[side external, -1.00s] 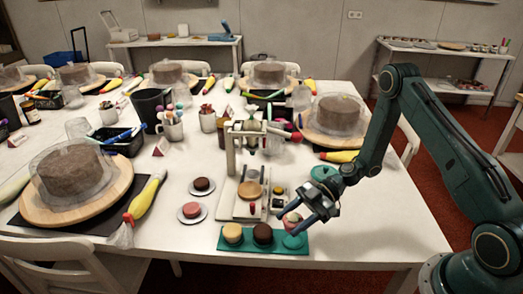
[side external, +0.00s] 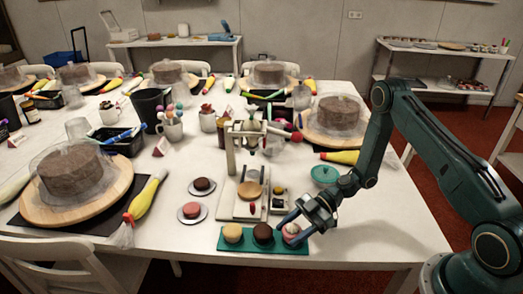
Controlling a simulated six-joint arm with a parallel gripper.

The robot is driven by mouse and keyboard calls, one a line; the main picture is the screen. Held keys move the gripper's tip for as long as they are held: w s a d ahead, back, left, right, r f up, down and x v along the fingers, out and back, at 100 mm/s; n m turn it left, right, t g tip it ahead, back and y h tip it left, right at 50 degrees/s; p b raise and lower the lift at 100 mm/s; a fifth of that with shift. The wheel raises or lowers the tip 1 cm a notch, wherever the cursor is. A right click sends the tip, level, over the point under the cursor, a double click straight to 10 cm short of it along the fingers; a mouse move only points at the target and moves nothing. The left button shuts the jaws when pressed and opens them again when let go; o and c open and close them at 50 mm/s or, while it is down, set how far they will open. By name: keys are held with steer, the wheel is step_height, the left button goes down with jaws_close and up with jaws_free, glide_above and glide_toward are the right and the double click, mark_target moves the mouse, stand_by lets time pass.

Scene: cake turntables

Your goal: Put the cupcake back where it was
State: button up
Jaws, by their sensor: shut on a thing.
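A cream stand device (side external: 231,157) with a small round cake rises behind the tray. The table's right front is clear.

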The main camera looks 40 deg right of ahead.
steer(key=shift+f, duration=0.3)
steer(key=shift+f, duration=0.4)
steer(key=o, duration=1.1)
steer(key=shift+c, duration=0.2)
steer(key=shift+r, duration=0.45)
steer(key=shift+d+r, duration=0.15)
steer(key=shift+r, duration=0.05)
steer(key=v, duration=1.1)
steer(key=shift+s+d+r, duration=0.1)
steer(key=shift+d+r, duration=0.15)
steer(key=shift+d, duration=0.05)
steer(key=shift+r, duration=0.1)
